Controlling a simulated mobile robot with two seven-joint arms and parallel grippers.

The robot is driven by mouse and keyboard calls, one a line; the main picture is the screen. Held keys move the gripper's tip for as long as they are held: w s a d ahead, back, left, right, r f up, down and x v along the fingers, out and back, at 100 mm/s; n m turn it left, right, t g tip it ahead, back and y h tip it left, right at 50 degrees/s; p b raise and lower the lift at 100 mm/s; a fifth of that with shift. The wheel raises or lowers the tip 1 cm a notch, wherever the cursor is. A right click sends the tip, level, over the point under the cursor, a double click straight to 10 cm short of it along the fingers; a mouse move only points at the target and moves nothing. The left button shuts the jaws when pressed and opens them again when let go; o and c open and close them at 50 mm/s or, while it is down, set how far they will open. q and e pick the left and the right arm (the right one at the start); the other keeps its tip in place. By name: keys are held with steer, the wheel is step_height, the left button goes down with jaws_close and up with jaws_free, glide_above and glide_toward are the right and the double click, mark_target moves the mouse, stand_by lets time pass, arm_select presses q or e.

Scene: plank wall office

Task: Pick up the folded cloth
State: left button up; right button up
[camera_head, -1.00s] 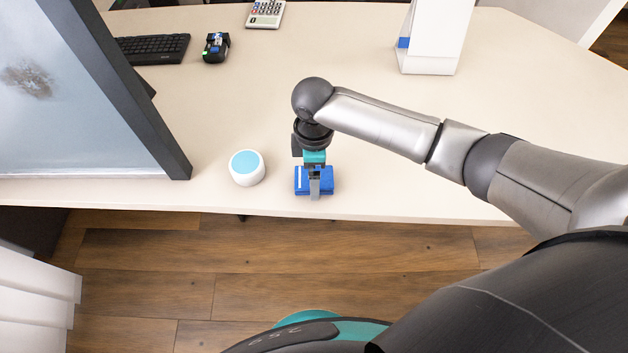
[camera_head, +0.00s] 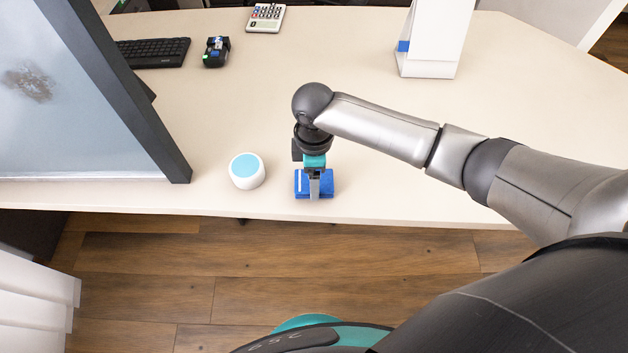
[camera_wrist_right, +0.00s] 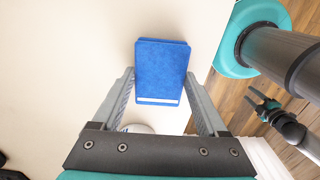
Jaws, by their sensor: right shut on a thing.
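The folded cloth (camera_head: 328,185) is a small blue block with a white strip, at the desk's front edge in the head view. In the right wrist view the cloth (camera_wrist_right: 162,70) lies between the two grey fingers. My right gripper (camera_head: 314,190) points down over it and is shut on it, one finger on each side. The cloth seems to be at desk height; I cannot tell if it touches the desk. A dark gripper with teal parts, apparently my left one (camera_wrist_right: 258,105), hangs over the floor in the right wrist view, too small to read.
A white speaker with a light blue top (camera_head: 247,170) stands just left of the cloth. A large monitor (camera_head: 95,110) fills the left. A keyboard (camera_head: 155,52), black device (camera_head: 216,52), calculator (camera_head: 265,18) and white stand (camera_head: 430,40) are farther back. The desk's middle (camera_head: 250,100) is clear.

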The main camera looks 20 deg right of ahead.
steer(key=shift+r, duration=0.1)
step_height(320, 180, up, 20)
steer(key=p, duration=0.5)
steer(key=shift+p, duration=0.35)
